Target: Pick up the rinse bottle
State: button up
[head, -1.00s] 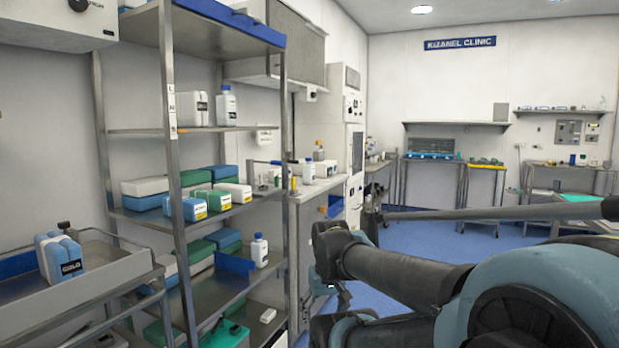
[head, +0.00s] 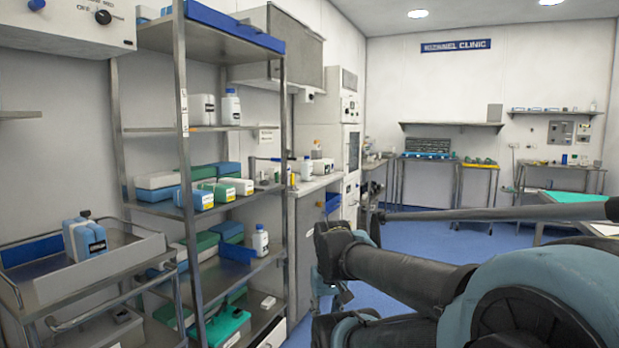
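Several white bottles are in view, and I cannot tell from their labels which is the rinse bottle. One white bottle (head: 231,107) with a dark label stands upright on the rack's upper shelf. A smaller white bottle (head: 260,241) with a blue cap stands on a lower shelf. Another small white bottle (head: 306,169) stands on the counter behind the rack. My arm reaches in from the right, well apart from all of them. My gripper (head: 335,292) seems to be at the low middle, partly hidden by my arm; its fingers cannot be made out clearly.
The metal rack (head: 185,180) holds several boxes. A steel cart (head: 90,285) with a blue-and-white container stands at the left, close by. The blue floor (head: 430,232) is open toward the back wall. A green-topped table (head: 575,203) is at the right.

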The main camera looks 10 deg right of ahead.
aim_at(307, 165)
jog(key=z, duration=1)
jog(key=i, duration=2.3)
jog(key=u, duration=0.7)
jog(key=i, duration=0.7)
jog(key=u, duration=0.3)
